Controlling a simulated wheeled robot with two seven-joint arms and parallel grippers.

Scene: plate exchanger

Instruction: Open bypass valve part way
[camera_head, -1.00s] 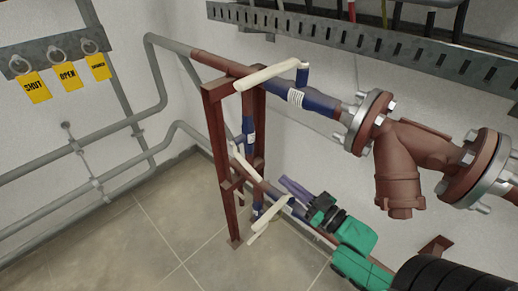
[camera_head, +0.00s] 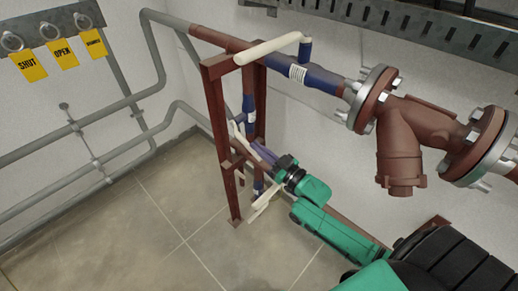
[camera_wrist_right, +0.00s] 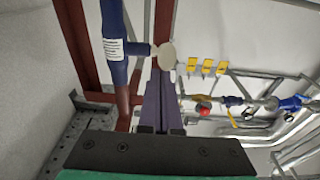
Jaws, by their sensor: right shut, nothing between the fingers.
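Blue valves with cream lever handles sit on the red pipework; no label says which is the bypass. The upper valve (camera_head: 320,80) has a long lever (camera_head: 272,49) lying along its pipe. A valve on the vertical pipe (camera_head: 249,108) has a lever (camera_head: 236,130) beside it. A lower lever (camera_head: 266,203) is partly hidden by my right arm. My right gripper (camera_head: 258,149), with purple fingers, is shut and empty near the vertical valve's lever. In the wrist view, the fingertips (camera_wrist_right: 158,84) are close to a cream handle (camera_wrist_right: 166,55) on a blue valve (camera_wrist_right: 113,38); contact is unclear.
A red steel frame (camera_head: 215,140) stands close to my right gripper. A flanged strainer (camera_head: 398,150) is at the right. Yellow tags (camera_head: 63,54) reading SHUT and OPEN hang on the left wall. Grey pipes run along that wall. Floor at left is clear.

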